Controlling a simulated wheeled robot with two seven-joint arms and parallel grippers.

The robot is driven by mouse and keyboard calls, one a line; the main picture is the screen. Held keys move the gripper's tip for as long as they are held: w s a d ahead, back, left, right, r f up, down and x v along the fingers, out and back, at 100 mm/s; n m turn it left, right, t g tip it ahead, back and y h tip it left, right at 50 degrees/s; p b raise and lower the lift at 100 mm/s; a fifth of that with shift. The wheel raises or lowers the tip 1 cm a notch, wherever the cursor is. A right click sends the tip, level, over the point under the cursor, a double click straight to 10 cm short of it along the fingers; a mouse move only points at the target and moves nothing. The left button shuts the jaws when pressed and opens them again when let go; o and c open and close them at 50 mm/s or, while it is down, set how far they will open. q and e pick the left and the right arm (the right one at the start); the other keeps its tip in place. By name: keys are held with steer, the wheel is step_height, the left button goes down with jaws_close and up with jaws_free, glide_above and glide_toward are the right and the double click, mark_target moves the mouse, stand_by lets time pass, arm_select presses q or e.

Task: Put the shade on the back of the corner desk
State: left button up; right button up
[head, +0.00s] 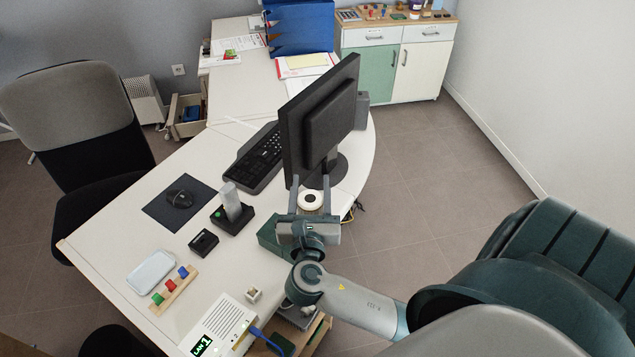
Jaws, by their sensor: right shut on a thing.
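The corner desk (235,272) is a large white desk that runs from the front left to the back. A small round white piece with a dark centre, which looks like the shade (311,203), sits between the fingers of my right gripper (310,184). The gripper is shut on it, near the desk's right edge, in front of the monitor (315,120). The gripper hides part of the shade's lower side, and I cannot tell whether it touches the desk. My left gripper is out of view.
A keyboard (257,160), mouse (179,198), dark holder with a grey upright piece (231,205), and white tray (151,271) occupy the desk. A blue file holder (300,27) and papers lie at the back. A green box (272,236) is beside my gripper.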

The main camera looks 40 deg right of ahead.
steer(key=s+a+r+n+t+y+b, duration=0.1)
steer(key=s+a+r+n+t+y, duration=0.1)
steer(key=a+n+y, duration=0.2)
steer(key=s+a+r+n+t+y+b, duration=0.2)
steer(key=s+a+n+y, duration=0.1)
steer(key=a+y, duration=0.4)
steer(key=a, duration=0.3)
steer(key=shift+s+r+n+y, duration=0.2)
steer(key=shift+n+y, duration=0.1)
steer(key=shift+n, duration=0.1)
steer(key=shift+w+a, duration=0.1)
steer(key=shift+a, duration=0.1)
